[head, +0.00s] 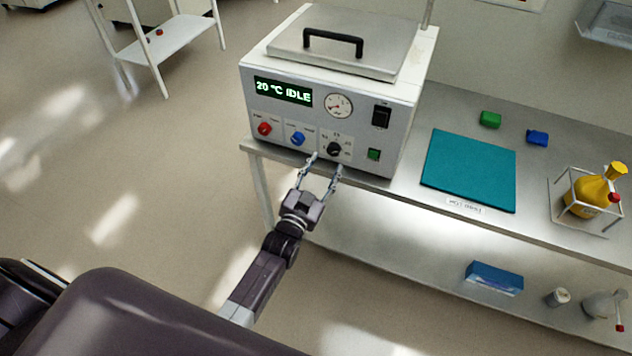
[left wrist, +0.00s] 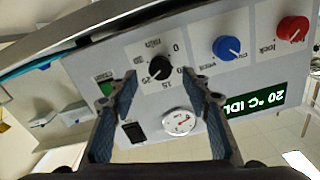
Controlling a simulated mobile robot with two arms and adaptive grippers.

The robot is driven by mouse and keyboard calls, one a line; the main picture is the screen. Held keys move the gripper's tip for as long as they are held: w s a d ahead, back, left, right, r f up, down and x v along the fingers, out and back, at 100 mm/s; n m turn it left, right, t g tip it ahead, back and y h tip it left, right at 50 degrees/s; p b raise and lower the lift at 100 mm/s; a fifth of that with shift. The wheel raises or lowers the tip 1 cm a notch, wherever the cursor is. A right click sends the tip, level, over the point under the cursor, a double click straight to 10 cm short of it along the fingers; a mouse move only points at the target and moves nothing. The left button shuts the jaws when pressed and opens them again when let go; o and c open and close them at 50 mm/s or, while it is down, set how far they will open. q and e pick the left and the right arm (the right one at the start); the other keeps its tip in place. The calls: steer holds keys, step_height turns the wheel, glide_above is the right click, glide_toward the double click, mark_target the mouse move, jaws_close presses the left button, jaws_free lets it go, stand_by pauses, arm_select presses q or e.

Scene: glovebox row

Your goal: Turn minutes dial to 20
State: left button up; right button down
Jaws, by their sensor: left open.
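The minutes dial is a black knob (head: 334,149) at the lower right of the grey bath unit's front panel. In the left wrist view the knob (left wrist: 160,68) appears upside down, with "min" and numbers such as 0 and 15 printed around it. Its pointer is too small to read surely. My left gripper (head: 327,162) is open just in front of and slightly below the knob. In the left wrist view its fingertips (left wrist: 158,75) lie on either side of the knob, with no clear contact. My right gripper is not in view.
Beside the dial are a blue knob (head: 298,138), a red knob (head: 264,129), a green button (head: 374,154) and a black switch (head: 381,117). The display (head: 283,92) reads "20 °C IDLE". A teal mat (head: 468,170) and a caged yellow bottle (head: 592,190) stand right on the bench.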

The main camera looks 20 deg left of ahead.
arm_select(q)
steer(key=s, duration=0.6)
steer(key=shift+s, duration=0.25)
steer(key=shift+a+f, duration=0.1)
stand_by(0.4)
steer(key=s+f+g, duration=0.3)
steer(key=s+f, duration=0.3)
steer(key=f, duration=0.4)
steer(key=s+d+f+g, duration=0.1)
steer(key=s+f+g, duration=0.3)
steer(key=f, duration=0.6)
steer(key=s+f+g, duration=0.2)
steer(key=s+f, duration=0.5)
steer(key=f, duration=0.4)
steer(key=s+a+f+g, duration=0.1)
steer(key=s+f, duration=0.4)
steer(key=s, duration=0.5)
steer(key=s+a+f+g, duration=0.1)
steer(key=s+f+g, duration=0.3)
steer(key=s, duration=0.7)
steer(key=s+a+f+n+g, duration=0.1)
steer(key=s+f, duration=0.4)
steer(key=s, duration=0.5)
steer(key=shift+s+a+f+g+y, duration=0.3)
steer(key=shift+a+g, duration=0.3)
steer(key=shift+g, duration=0.4)
steer(key=shift+w, duration=0.15)
